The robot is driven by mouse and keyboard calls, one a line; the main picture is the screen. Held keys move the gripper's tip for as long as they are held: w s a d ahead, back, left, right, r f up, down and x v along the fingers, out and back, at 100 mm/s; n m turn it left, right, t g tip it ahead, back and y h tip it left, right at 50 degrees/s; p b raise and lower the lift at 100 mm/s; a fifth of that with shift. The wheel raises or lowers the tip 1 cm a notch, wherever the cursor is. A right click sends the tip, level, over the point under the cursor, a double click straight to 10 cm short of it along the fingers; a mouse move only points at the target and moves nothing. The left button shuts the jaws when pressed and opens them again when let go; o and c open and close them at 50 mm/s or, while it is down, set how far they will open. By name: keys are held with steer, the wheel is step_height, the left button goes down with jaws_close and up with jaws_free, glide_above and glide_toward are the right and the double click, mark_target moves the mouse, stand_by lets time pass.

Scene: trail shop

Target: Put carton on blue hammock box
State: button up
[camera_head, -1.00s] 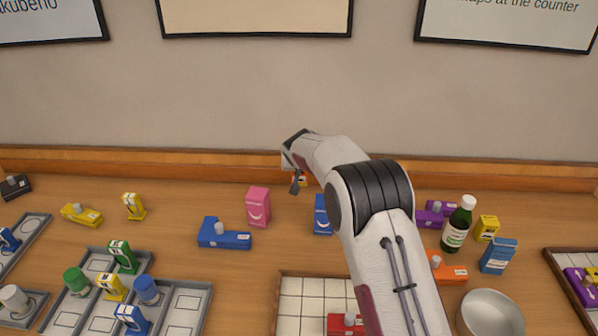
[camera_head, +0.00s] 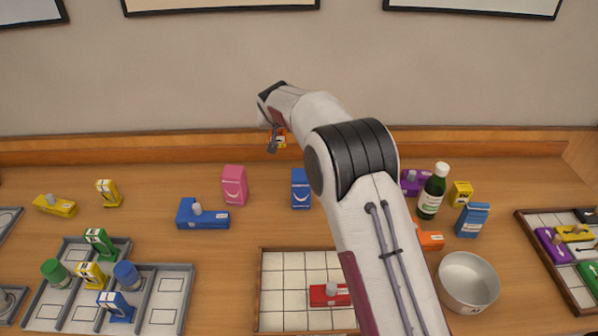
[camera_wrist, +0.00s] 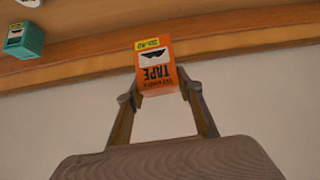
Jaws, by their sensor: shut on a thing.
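My gripper (camera_head: 274,142) is shut on a small orange carton (camera_wrist: 155,68) marked TAPE. The wrist view shows the carton between the two fingertips. In the head view, the carton is a small orange patch (camera_head: 281,138) partly hidden by my gripper, in front of the wooden ledge at the back. A blue upright box with a white crescent (camera_head: 301,190), seemingly the blue hammock box, stands on the counter below and right of my gripper in the picture. The carton and this box are apart.
A pink crescent box (camera_head: 234,186) stands left of the blue one. A blue knobbed block (camera_head: 203,217) lies further left. A tiled tray (camera_head: 284,309) lies in front.

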steer(key=s+d+r, duration=0.3)
steer(key=s+r, duration=0.1)
steer(key=r, duration=0.3)
glide_above(301, 175)
steer(key=shift+w+m+h, duration=0.1)
steer(key=shift+m+h, duration=0.3)
steer(key=shift+f, duration=0.15)
steer(key=shift+f, duration=2.75)
steer(key=shift+f, duration=0.2)
steer(key=shift+f, duration=1.95)
steer(key=shift+f, duration=0.1)
